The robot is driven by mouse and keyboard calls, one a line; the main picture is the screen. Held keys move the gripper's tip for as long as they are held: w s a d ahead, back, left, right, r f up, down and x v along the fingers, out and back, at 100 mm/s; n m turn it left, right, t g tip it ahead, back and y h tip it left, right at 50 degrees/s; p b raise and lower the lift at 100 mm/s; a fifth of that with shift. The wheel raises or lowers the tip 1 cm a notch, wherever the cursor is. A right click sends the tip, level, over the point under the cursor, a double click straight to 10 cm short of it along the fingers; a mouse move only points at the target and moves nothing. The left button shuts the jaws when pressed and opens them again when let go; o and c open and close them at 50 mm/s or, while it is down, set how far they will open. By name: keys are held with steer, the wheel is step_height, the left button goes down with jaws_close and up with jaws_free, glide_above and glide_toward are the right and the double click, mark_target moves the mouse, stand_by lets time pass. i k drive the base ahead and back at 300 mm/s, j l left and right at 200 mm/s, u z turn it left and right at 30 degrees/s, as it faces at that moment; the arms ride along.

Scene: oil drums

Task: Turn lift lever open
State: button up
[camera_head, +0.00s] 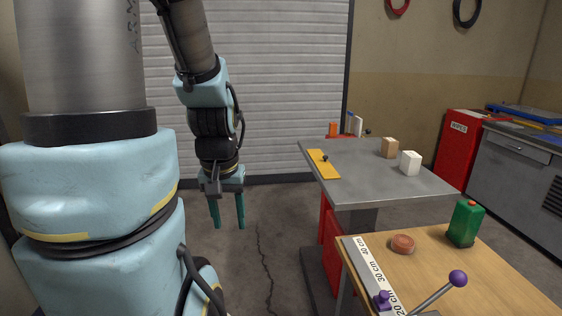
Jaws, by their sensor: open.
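My gripper (227,212) hangs at centre-left in front of the shutter, its two teal fingers pointing down, apart and empty. It is left of the tables and touches nothing. A metal lever with a purple ball knob (457,278) slants up to the right at the front edge of the wooden table; its base is cut off by the frame. A smaller purple knob (382,298) stands left of it. A yellow plate (323,166) with a small black knob (325,157) lies on the grey table. I cannot tell which of these is the lift lever.
The grey table (370,185) bears a tan block (389,147) and a white block (410,163). The wooden table (480,290) bears a green canister (465,224), a reddish disc (402,244) and a ruler strip (362,262). Floor below my gripper is clear.

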mark_target(350, 114)
steer(key=i, duration=4)
steer(key=i+z, duration=0.2)
steer(key=i, duration=0.25)
steer(key=i+j+z, duration=0.2)
steer(key=i, duration=0.25)
steer(key=i+j+z, duration=0.2)
steer(key=i, duration=0.25)
steer(key=z, duration=3.3)
